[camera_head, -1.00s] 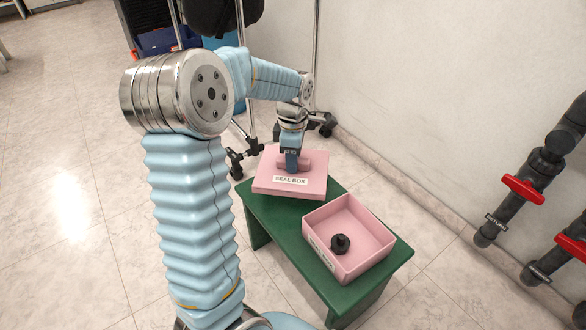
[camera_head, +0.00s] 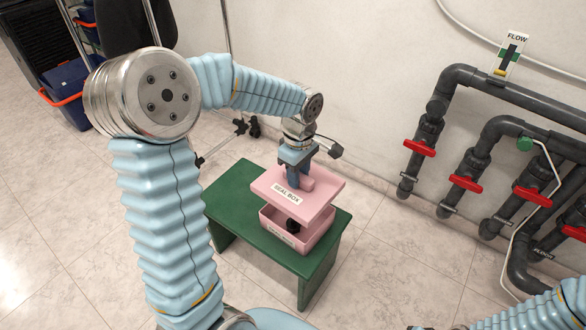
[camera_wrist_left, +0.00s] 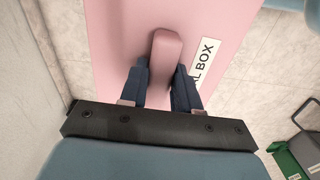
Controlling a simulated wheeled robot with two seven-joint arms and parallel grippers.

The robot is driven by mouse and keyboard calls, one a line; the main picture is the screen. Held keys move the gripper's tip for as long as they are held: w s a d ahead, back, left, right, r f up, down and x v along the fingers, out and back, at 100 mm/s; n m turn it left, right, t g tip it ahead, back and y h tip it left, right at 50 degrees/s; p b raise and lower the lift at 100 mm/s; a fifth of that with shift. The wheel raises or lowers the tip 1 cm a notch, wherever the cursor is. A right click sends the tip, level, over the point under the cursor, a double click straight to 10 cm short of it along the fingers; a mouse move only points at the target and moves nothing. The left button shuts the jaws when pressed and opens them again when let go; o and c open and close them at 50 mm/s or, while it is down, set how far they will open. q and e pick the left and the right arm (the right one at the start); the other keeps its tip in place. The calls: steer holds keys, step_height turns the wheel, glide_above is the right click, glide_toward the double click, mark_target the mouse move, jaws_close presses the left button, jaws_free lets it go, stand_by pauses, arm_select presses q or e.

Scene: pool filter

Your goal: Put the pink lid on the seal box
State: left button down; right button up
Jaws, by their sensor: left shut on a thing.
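The pink lid (camera_head: 312,206) has a raised handle and a SEAL BOX label. My left gripper (camera_head: 300,180) is shut on the lid's handle, which also shows between the fingers in the left wrist view (camera_wrist_left: 164,65). The lid is held above the pink seal box (camera_head: 318,238), with a gap visible at the front. It looks slightly turned relative to the box and covers most of its opening. A black knob-like part (camera_head: 293,225) shows inside the box through the gap. My right gripper is not in view; only part of my right arm shows at the lower right.
The box stands on a green bench (camera_head: 235,199), whose left part is bare. Grey pipes with red valve handles (camera_head: 420,148) run along the wall at the right. A blue bin (camera_head: 68,100) and a black stand are at the back left.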

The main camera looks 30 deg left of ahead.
arm_select(q)
step_height(320, 180, down, 9)
steer(key=b, duration=0.7)
steer(key=shift+f, duration=0.15)
steer(key=shift+f+b, duration=0.75)
steer(key=shift+f, duration=0.05)
stand_by(0.7)
steer(key=c, duration=0.7)
jaws_free()
steer(key=shift+c, duration=0.2)
step_height(320, 180, up, 14)
steer(key=p, duration=0.3)
